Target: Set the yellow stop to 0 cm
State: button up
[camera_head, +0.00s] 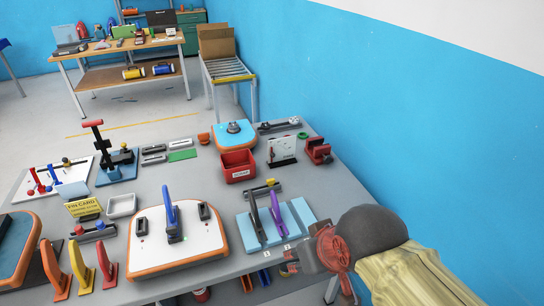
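A small yellow block (271,183), which looks like the yellow stop, sits on a short dark bar on the grey table, behind the light-blue board (300,212). No scale or cm marks can be read at this size, so its setting cannot be told. My gripper (286,267) is at the table's front right edge, in front of the light-blue board and well apart from the yellow block. Its fingers are small and partly hidden by the wrist, so its opening is unclear.
Dark and purple upright fins (262,215) stand on the light-blue board between my gripper and the yellow block. A red bin (237,164) and a red vise-like block (318,150) stand behind. An orange-edged white board (150,246) lies left. A blue wall (440,130) bounds the right.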

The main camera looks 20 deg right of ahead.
aim_at(66, 162)
jog(key=i+j+u, duration=0.1)
jog(key=j, duration=0.3)
jog(key=i+j, duration=0.15)
jog(key=j, duration=0.25)
jog(key=i+j+u, duration=0.15)
jog(key=j, duration=0.25)
jog(key=i+j+u, duration=0.1)
jog(key=j, duration=0.3)
jog(key=i+j, duration=0.25)
jog(key=j, duration=0.15)
jog(key=i+j+u, duration=0.15)
jog(key=j, duration=0.2)
